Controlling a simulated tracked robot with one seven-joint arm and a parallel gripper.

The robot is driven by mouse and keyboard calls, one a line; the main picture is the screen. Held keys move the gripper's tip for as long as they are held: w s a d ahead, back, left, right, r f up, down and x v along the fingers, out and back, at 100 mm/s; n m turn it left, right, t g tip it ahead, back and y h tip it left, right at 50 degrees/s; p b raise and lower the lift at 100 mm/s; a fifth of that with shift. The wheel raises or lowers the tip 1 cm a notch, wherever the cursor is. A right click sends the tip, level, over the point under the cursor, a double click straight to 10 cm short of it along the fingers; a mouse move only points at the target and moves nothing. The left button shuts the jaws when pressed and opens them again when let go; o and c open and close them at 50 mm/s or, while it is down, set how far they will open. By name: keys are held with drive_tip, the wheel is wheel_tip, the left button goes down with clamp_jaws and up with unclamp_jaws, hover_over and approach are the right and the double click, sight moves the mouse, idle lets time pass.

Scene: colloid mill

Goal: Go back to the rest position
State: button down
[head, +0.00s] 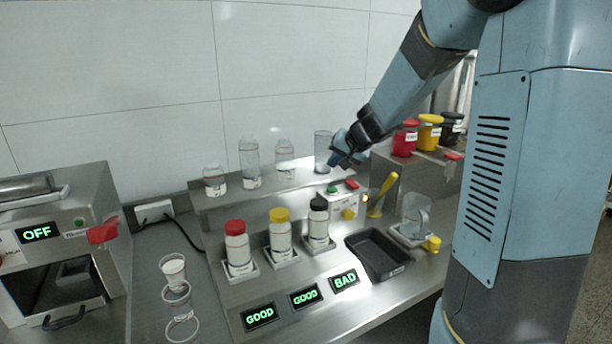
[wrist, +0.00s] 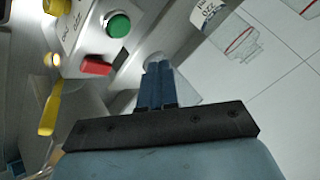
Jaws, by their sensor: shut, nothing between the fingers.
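My gripper (head: 336,158) is at the end of my blue arm, in front of the right end of the back shelf. In the wrist view its two blue fingers (wrist: 157,84) are together with nothing between them. A clear glass beaker (head: 322,143) stands on the shelf right by the fingertips in the head view; I cannot tell whether they touch. The control box (head: 345,200) with a green button (head: 332,190) and a red button (head: 352,184) is below the gripper. The green button (wrist: 118,25) and red button (wrist: 97,66) also show in the wrist view.
Bottles with red (head: 235,227), yellow (head: 279,215) and black (head: 318,204) caps stand on the bench behind GOOD, GOOD and BAD displays. A black tray (head: 378,254) lies right of them. Several glass vessels line the shelf (head: 225,200). A machine reading OFF (head: 38,233) is at left.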

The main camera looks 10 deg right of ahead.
drive_tip(key=s+a+r+n+g, duration=0.1)
drive_tip(key=s+a+r+n, duration=0.15)
drive_tip(key=s, duration=0.65)
drive_tip(key=s+a+r+n+g, duration=0.15)
drive_tip(key=s+r, duration=0.25)
drive_tip(key=s, duration=0.5)
drive_tip(key=s+d+h, duration=0.2)
drive_tip(key=s, duration=0.6)
drive_tip(key=s+d+h, duration=0.1)
drive_tip(key=s+d, duration=0.2)
drive_tip(key=s, duration=0.6)
drive_tip(key=shift+s+h, duration=0.25)
drive_tip(key=shift+h, duration=0.15)
